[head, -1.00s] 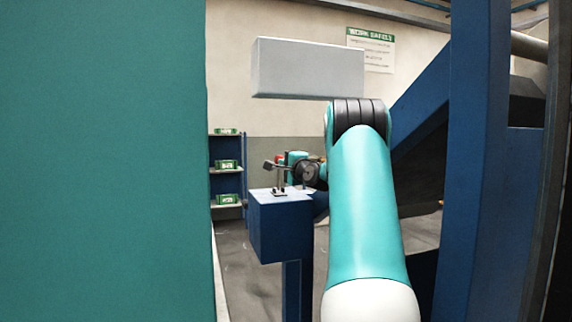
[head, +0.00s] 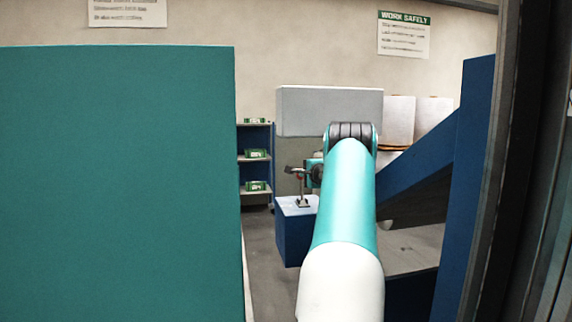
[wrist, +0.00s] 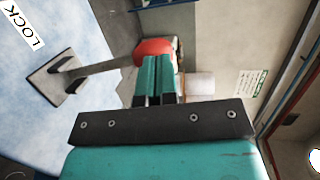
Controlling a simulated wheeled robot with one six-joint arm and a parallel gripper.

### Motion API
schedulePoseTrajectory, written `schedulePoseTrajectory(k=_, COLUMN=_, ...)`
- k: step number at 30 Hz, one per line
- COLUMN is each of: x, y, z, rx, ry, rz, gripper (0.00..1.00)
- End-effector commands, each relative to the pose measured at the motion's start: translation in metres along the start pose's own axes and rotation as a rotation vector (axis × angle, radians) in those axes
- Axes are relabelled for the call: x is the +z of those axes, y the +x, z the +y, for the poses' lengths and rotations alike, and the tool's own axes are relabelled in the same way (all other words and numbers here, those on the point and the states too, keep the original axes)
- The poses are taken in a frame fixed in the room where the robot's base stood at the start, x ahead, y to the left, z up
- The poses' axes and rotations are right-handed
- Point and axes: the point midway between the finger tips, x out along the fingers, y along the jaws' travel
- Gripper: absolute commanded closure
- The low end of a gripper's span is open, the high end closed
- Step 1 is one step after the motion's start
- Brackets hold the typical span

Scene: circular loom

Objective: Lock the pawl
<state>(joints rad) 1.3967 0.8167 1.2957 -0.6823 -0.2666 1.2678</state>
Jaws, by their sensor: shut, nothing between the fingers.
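In the wrist view, my gripper (wrist: 154,75) has its two teal fingers together with nothing between them. A red knob (wrist: 153,47) shows just beyond the fingertips and is partly covered by them; I cannot tell whether they touch. A grey bar (wrist: 95,68) runs left from near the knob to a flat dark plate (wrist: 57,78) on a pale blue surface. A white LOCK label (wrist: 22,28) lies at the upper left. In the head view, a small dark fixture (head: 301,188) stands on a blue pedestal (head: 294,238), beside my wrist. The fingertips are not clear there.
A large teal panel (head: 115,180) fills the left of the head view. A grey box shape (head: 330,110) is behind my arm. Blue beams (head: 430,150) and a dark post (head: 500,160) stand at right. Shelves (head: 255,160) with green boxes are behind. Floor shows left of the pedestal.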

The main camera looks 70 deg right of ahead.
Motion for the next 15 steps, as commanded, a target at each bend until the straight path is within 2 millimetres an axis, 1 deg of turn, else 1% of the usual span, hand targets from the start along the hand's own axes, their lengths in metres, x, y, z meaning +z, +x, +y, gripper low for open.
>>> schedulePoseTrajectory(k=1, x=-0.007, y=0.002, z=-0.004, rx=-0.001, ry=0.001, rz=0.008, gripper=1.0)
schedulePoseTrajectory(k=4, x=-0.016, y=0.007, z=-0.004, rx=-0.002, ry=0.001, rz=0.015, gripper=1.0)
schedulePoseTrajectory(k=15, x=-0.018, y=0.021, z=-0.003, rx=-0.002, ry=0.002, rz=0.014, gripper=1.0)
